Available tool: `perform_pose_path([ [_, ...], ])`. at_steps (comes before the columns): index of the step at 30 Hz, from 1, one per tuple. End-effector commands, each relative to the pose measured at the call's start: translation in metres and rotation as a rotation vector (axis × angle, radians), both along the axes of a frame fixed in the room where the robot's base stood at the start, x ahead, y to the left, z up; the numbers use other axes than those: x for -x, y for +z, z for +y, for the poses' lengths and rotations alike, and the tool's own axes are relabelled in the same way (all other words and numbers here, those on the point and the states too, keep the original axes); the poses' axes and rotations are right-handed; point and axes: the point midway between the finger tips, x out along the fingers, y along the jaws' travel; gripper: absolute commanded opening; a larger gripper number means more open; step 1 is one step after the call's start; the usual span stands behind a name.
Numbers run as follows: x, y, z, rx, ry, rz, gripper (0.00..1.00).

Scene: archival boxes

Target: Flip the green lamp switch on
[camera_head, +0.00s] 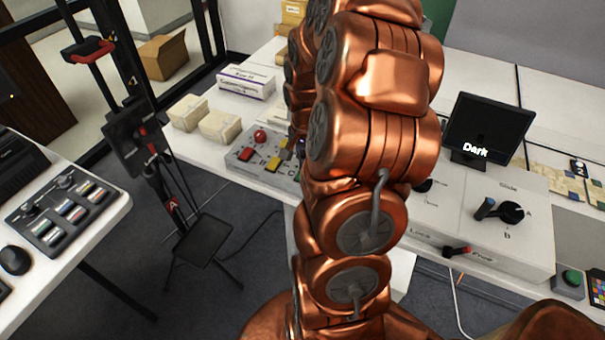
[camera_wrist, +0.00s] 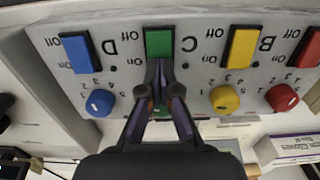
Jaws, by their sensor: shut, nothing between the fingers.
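The green lamp switch (camera_wrist: 159,42) is a rectangular rocker on a grey panel (camera_wrist: 205,75), which appears upside down in the wrist view. My gripper (camera_wrist: 159,68) is shut and empty, its fingertips at the lower edge of the green switch. I cannot tell whether they touch it. "Off" is printed beside the switch, but its position is unclear. The fingers mostly hide the green knob below.
A blue switch (camera_wrist: 78,52) is left of the green one; a yellow switch (camera_wrist: 241,47) and a red switch (camera_wrist: 309,48) are right. Blue (camera_wrist: 100,102), yellow (camera_wrist: 224,99) and red (camera_wrist: 282,97) knobs stand out nearby. A "Dark" screen (camera_head: 489,130) stands right of my arm.

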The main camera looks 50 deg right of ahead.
Motion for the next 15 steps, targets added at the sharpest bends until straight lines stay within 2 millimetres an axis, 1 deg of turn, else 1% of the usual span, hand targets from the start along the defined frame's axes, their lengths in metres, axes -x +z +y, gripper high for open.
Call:
perform_pose_path([
  [15, 0.0002, -0.0067, 0.0001, -0.001, 0.0, 0.0, 0.0],
])
